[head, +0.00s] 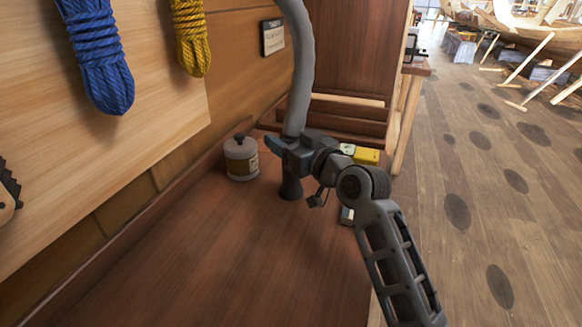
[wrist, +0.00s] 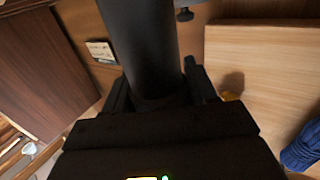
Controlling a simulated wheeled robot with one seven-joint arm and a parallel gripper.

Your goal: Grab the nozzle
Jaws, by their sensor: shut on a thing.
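The nozzle (head: 290,188) is a dark, flared end below a grey hose (head: 302,75) that comes down from the top of the head view. My gripper (head: 286,147) is shut around it, just above the flared end, and hides the part between its fingers. The nozzle's lower end is close over the brown bench top; I cannot tell whether it touches. In the wrist view a thick dark cylinder (wrist: 140,45), part of the nozzle or hose, stands between the two fingers of my gripper (wrist: 160,90).
A white lidded jar (head: 241,158) stands left of my gripper on the bench (head: 210,245). A yellow box (head: 366,155) lies behind my wrist at right. Blue rope (head: 97,50) and yellow rope (head: 191,38) hang on the wall board. The front of the bench is clear.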

